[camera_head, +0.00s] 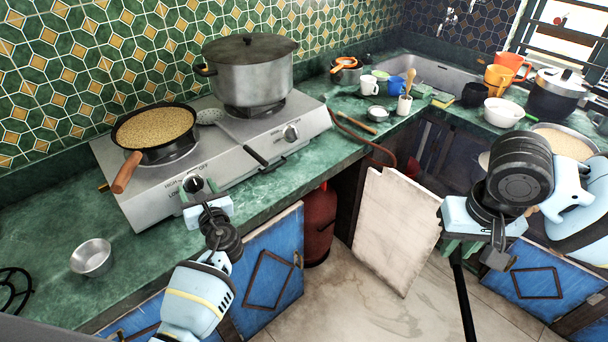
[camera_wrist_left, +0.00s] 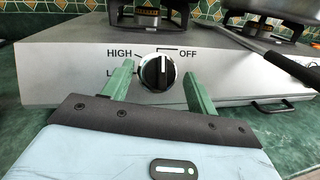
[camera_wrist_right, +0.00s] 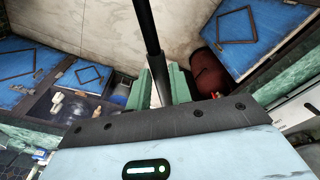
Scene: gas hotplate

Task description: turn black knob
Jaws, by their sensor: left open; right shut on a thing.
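The left black knob (camera_head: 194,184) is on the front of the silver gas hotplate (camera_head: 150,205). In the left wrist view the round knob (camera_wrist_left: 158,72) has its white pointer line upright, near the line leading to OFF; HIGH is printed on its left. My left gripper (camera_head: 203,206) is open in front of this knob, its green fingers on either side of it; contact cannot be told. A second black knob (camera_head: 291,133) is further right on the hotplate. My right gripper (camera_head: 462,238) is away from the hotplate, shut on a long black rod (camera_head: 463,295), also seen in the right wrist view (camera_wrist_right: 149,30).
A frying pan (camera_head: 155,127) with a wooden handle (camera_head: 127,172) sits on the left burner, a lidded pot (camera_head: 249,78) on the right one. A spatula (camera_head: 235,133) lies across the hotplate. A metal bowl (camera_head: 91,257) stands on the green counter. A white door panel (camera_head: 394,228) is below.

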